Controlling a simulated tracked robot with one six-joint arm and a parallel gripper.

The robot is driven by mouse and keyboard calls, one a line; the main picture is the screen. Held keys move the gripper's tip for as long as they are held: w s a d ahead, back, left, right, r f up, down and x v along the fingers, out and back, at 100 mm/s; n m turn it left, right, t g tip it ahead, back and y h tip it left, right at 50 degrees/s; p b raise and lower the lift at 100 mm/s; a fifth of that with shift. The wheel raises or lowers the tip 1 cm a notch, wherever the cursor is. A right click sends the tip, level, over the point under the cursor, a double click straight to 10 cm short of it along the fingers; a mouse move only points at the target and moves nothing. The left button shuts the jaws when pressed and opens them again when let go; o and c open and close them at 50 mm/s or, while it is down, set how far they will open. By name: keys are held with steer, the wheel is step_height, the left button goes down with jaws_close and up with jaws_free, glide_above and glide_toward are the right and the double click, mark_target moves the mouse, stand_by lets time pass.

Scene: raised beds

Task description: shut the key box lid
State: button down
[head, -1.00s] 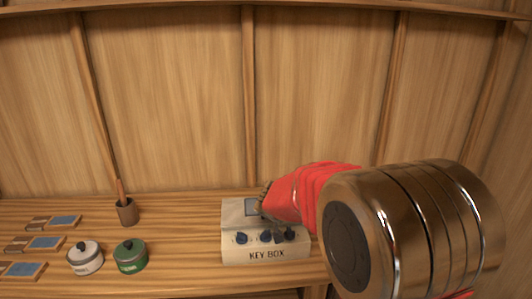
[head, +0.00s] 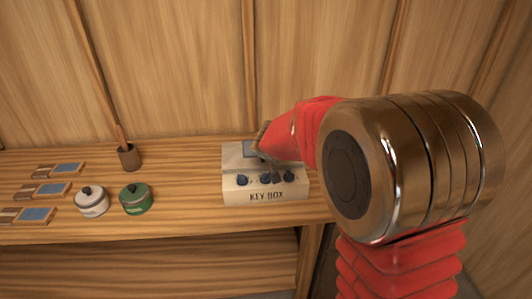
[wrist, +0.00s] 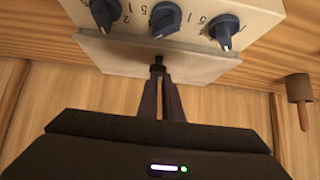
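The cream key box (head: 265,196) stands on the wooden shelf, its lettered front towards me. Several dark blue dials sit on its sloping face; they also show in the wrist view (wrist: 166,20). A pale plate, seemingly the lid (wrist: 130,58), lies beyond the dials, with a small dark knob (wrist: 157,68). My gripper (wrist: 159,82) has its fingers close together at this knob and looks shut on it. In the head view, my gripper (head: 265,150) is over the box's back right part and hides some of its top. How far open the lid is, I cannot tell.
A green lidded pot (head: 136,199) and a white lidded pot (head: 92,201) stand left of the box. Behind them is a brown cup (head: 129,157) with a stick in it. Several framed blue tiles (head: 53,190) lie at far left. A plank wall (head: 180,70) closes the back.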

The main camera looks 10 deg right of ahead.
steer(key=s, duration=0.9)
steer(key=shift+s+r, duration=0.15)
steer(key=shift+r, duration=0.05)
stand_by(1.2)
steer(key=shift+a, duration=0.1)
stand_by(0.5)
